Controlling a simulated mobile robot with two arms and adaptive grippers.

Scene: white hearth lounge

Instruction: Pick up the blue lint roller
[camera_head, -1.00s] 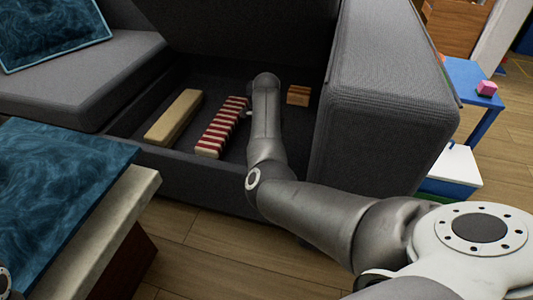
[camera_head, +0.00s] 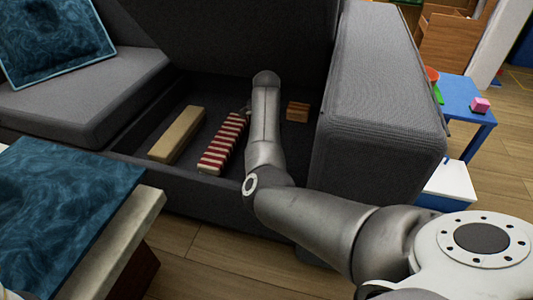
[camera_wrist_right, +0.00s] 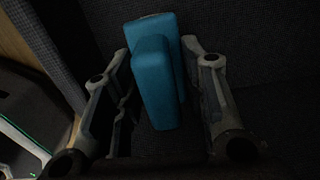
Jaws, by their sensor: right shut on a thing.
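The blue lint roller (camera_wrist_right: 155,75) shows in the right wrist view as a blue, blocky shape between the fingers of my right gripper (camera_wrist_right: 158,58). The gripper is shut on it, with one finger at each side. Dark grey fabric lies behind it. In the head view my right forearm reaches into the open storage space of the grey sofa, and it hides the gripper and the roller. My left gripper is not in view.
Inside the sofa storage (camera_head: 225,208) lie a beige block (camera_head: 177,135), a red-and-white striped thing (camera_head: 222,145) and a small wooden block (camera_head: 298,112). The sofa armrest (camera_head: 385,100) stands close right of my arm. A table with a blue top (camera_head: 90,190) is at left.

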